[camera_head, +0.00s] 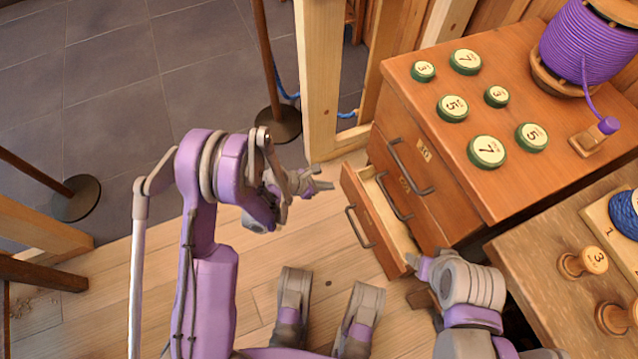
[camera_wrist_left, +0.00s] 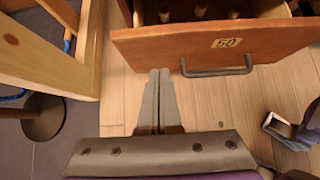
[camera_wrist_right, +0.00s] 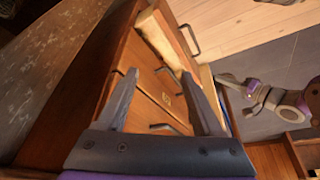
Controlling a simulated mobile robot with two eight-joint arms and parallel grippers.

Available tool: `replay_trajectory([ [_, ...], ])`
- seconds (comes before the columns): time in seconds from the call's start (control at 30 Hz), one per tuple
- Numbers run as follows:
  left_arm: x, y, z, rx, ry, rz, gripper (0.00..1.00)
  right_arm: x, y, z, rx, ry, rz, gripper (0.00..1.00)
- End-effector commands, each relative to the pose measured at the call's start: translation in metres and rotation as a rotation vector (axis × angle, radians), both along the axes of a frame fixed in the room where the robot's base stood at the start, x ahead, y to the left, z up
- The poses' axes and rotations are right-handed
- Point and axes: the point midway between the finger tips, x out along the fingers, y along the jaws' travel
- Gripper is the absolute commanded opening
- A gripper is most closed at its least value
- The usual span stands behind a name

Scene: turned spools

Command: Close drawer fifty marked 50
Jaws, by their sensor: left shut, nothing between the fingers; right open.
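Drawer fifty (camera_wrist_left: 170,48) is pulled out, and its wooden front carries a yellow 50 label (camera_wrist_left: 227,43) and a grey bar handle (camera_wrist_left: 218,72) in the left wrist view. A few pale round-ended pieces show inside it. In the head view it is the low open drawer (camera_head: 362,205) of the wooden cabinet (camera_head: 458,190). My left gripper (camera_head: 328,187) is shut and empty, just outside the far end of the drawer front; its closed fingers (camera_wrist_left: 159,74) point at the front, left of the handle. My right gripper (camera_head: 422,266) is open near the drawer's near end; its spread fingers (camera_wrist_right: 158,77) show in the right wrist view.
Other drawers with bar handles (camera_head: 412,168) are above. Green-rimmed numbered discs (camera_head: 487,151) and a purple spool (camera_head: 590,45) stand on the cabinet top. A wooden post (camera_head: 320,80) rises behind the left gripper. A worn table (camera_head: 545,270) is at the right. Floor before the drawer is clear.

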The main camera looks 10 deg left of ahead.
Motion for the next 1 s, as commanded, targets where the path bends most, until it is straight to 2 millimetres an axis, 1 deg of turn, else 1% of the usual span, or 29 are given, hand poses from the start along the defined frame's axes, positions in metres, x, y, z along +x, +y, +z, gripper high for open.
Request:
replay_trajectory([
  [0.03, 0.005, -0.008, -0.010, 0.000, 0.000, -0.004, 0.00, 0.001, 0.000, -0.004, 0.000, 0.000, 0.000, 0.68],
  [0.13, 0.013, -0.019, -0.024, 0.000, -0.001, -0.004, 0.00, 0.002, 0.000, -0.008, 0.000, 0.000, 0.000, 0.68],
  [0.23, 0.023, -0.033, -0.022, 0.000, 0.001, -0.004, 0.00, 0.002, 0.000, -0.010, 0.000, 0.000, 0.000, 0.68],
  [0.4, 0.033, -0.046, -0.021, 0.001, 0.000, -0.002, 0.00, 0.003, 0.000, -0.012, 0.000, -0.001, 0.000, 0.68],
  [0.5, 0.035, -0.049, -0.021, 0.001, 0.001, -0.001, 0.00, 0.003, 0.000, -0.013, 0.000, -0.001, 0.000, 0.68],
  [0.87, 0.036, -0.050, -0.021, 0.000, 0.001, -0.001, 0.00, 0.003, 0.000, -0.013, 0.000, -0.001, 0.000, 0.68],
  [0.97, 0.041, -0.056, -0.021, 0.001, 0.001, -0.003, 0.00, 0.003, 0.000, -0.012, 0.000, -0.001, 0.000, 0.68],
  [1.0, 0.044, -0.061, -0.021, 0.001, 0.001, -0.003, 0.00, 0.002, 0.000, -0.012, 0.000, -0.001, 0.000, 0.68],
])
